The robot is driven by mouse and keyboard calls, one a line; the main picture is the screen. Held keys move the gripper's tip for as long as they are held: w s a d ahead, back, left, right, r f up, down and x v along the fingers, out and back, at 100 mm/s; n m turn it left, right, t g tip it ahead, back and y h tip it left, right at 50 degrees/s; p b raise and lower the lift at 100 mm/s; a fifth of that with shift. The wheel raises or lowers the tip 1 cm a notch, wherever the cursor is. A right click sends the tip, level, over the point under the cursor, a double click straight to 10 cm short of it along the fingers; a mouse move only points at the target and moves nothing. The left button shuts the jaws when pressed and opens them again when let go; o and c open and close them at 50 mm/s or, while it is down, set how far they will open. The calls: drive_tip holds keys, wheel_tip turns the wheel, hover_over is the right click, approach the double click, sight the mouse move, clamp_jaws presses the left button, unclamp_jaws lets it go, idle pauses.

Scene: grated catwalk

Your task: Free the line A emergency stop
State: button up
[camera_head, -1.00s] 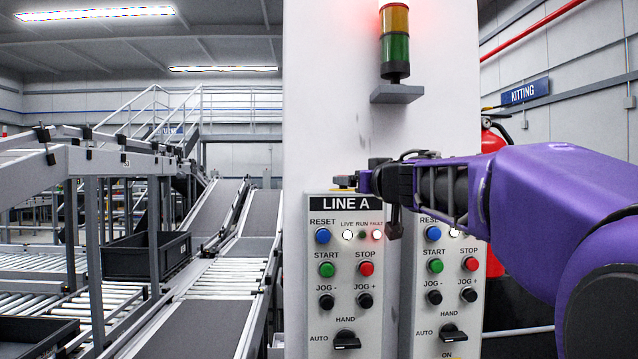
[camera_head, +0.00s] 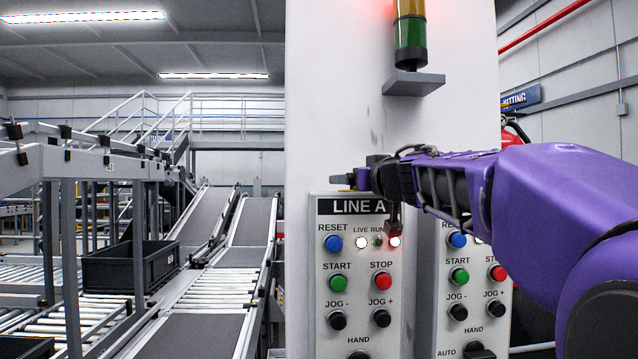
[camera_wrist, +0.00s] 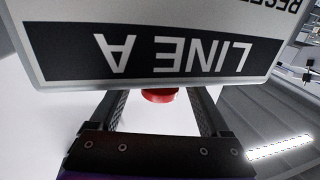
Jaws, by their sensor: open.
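The LINE A control box (camera_head: 327,275) is on the white column, with its label along the top of its face. In the wrist view the box (camera_wrist: 45,70) appears upside down. A red emergency stop button (camera_wrist: 158,96) shows at the box's top edge there, partly hidden. My gripper (camera_wrist: 157,104) is open, with one finger on each side of the red button; I cannot tell whether they touch it. In the head view my gripper (camera_head: 366,179) is just above the box top, and a small yellow part (camera_head: 342,180) shows beside it.
A second similar control box (camera_head: 425,300) stands close on the right, partly behind my arm. A stack light (camera_head: 410,42) on a grey bracket (camera_head: 413,83) is above. Conveyors (camera_head: 215,295) and a dark bin (camera_head: 130,268) lie to the left.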

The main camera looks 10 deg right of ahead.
drive_tip(key=shift+c, duration=0.3)
drive_tip(key=c, duration=1.2)
wheel_tip(320, 180, up, 2)
drive_tip(key=p, duration=0.3)
drive_tip(key=shift+s+p, duration=0.1)
drive_tip(key=shift+p, duration=0.2)
clamp_jaws()
drive_tip(key=o, duration=1.2)
unclamp_jaws()
drive_tip(key=shift+o, duration=0.3)
drive_tip(key=shift+f, duration=0.1)
